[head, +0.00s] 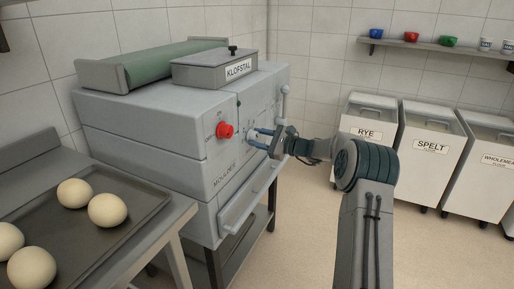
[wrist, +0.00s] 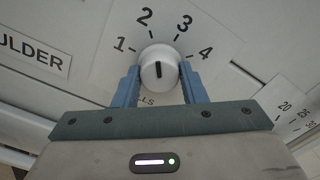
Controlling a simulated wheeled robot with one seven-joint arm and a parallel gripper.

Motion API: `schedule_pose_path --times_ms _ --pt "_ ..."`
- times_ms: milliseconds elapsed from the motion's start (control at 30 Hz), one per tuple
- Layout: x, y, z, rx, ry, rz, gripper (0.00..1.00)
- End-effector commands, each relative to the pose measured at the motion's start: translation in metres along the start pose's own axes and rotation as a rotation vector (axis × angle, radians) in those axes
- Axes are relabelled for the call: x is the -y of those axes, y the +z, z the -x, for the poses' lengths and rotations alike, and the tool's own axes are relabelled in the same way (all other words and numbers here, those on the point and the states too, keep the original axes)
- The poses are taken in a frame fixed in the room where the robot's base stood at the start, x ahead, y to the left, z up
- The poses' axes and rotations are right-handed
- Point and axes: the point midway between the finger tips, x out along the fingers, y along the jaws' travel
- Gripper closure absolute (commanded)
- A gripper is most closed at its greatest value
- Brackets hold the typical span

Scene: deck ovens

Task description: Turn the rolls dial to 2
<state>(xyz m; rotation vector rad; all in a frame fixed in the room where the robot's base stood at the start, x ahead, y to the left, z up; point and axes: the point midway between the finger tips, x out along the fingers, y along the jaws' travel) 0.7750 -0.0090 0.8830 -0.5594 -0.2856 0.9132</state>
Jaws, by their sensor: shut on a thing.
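The rolls dial (wrist: 158,60) is a round white knob on the moulder's pale grey front, with 1 to 4 around it in the wrist view. The label below is partly hidden, with "LLS" showing. In the head view my gripper (head: 253,138) reaches the moulder (head: 215,187) from the right; its fingers hide the dial.
A red knob (head: 225,130) sits left of my gripper on the moulder. Another scale (wrist: 292,113) with 20, 25 and 30 shows at right in the wrist view. A tray (head: 130,225) of dough balls is at front left. Flour bins (head: 430,150) stand at right.

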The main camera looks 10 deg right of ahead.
Motion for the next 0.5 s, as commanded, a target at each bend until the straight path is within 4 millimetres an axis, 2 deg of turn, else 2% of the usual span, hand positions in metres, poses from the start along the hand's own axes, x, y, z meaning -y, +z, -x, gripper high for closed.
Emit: schedule_pose_path --times_ms 200,500 --pt "0.0010 0.0008 -0.0012 0.004 -0.005 0.116 0.85" --pt "0.0028 0.0024 -0.0009 0.002 -0.005 0.180 0.85"
